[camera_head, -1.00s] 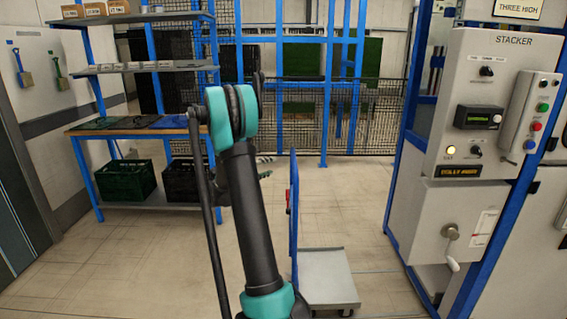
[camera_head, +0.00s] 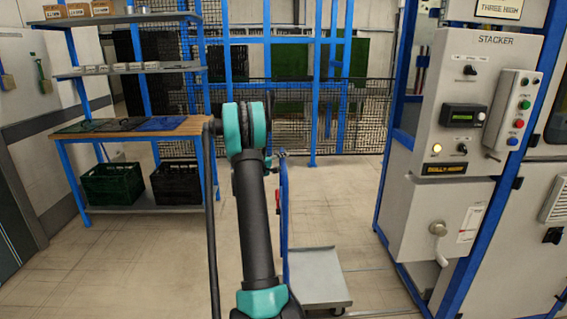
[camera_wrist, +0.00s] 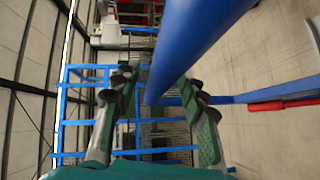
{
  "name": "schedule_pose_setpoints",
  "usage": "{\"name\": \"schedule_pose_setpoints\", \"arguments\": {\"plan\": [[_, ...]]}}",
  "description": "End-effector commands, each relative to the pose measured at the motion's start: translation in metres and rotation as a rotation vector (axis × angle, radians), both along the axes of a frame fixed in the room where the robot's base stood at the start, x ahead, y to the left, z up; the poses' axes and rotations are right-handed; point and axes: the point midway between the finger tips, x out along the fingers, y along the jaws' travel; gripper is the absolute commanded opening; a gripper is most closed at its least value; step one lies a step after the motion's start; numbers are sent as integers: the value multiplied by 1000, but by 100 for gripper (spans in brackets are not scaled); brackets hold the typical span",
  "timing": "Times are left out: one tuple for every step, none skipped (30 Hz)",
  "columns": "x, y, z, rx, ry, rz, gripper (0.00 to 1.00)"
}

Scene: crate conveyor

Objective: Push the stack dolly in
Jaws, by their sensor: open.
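The stack dolly has a grey platform (camera_head: 318,277) on casters and an upright blue handle (camera_head: 284,215). It stands on the floor at the lower middle of the head view, just right of my arm. In the wrist view my gripper (camera_wrist: 158,128) is open, with its two green-and-grey fingers apart. A thick blue bar (camera_wrist: 195,45), seemingly the dolly's handle, crosses close to the camera and ends in the picture between the fingers. I cannot tell whether they touch it. In the head view my arm hides the gripper.
The stacker cabinet (camera_head: 430,215), with a lit yellow lamp and a crank, stands right of the dolly. A shelf unit with a wooden worktop (camera_head: 190,125) and dark crates (camera_head: 112,183) stands left. A mesh fence (camera_head: 300,115) closes the back. Floor beyond the dolly is clear.

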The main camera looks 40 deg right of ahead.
Motion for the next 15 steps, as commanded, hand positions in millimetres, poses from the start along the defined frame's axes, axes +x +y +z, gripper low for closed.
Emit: {"name": "schedule_pose_setpoints", "arguments": {"plan": [[1,-4,-1,0,0,-1,43],[1,-6,-1,0,0,-2,43],[1,-8,-1,0,0,-2,43],[1,-8,-1,0,0,-1,43],[2,-9,-1,0,0,-1,43],[2,-9,-1,0,0,-1,43],[2,-9,-1,0,0,-1,43],[2,-9,-1,0,0,-1,43],[2,-9,-1,0,0,-1,43],[2,-9,-1,0,0,-1,43],[2,-9,-1,0,0,-1,43],[2,-9,-1,0,0,-1,43],[2,-9,-1,0,0,-1,40],[2,-9,-1,0,0,-1,36],[2,-9,-1,0,0,-1,32]]}}
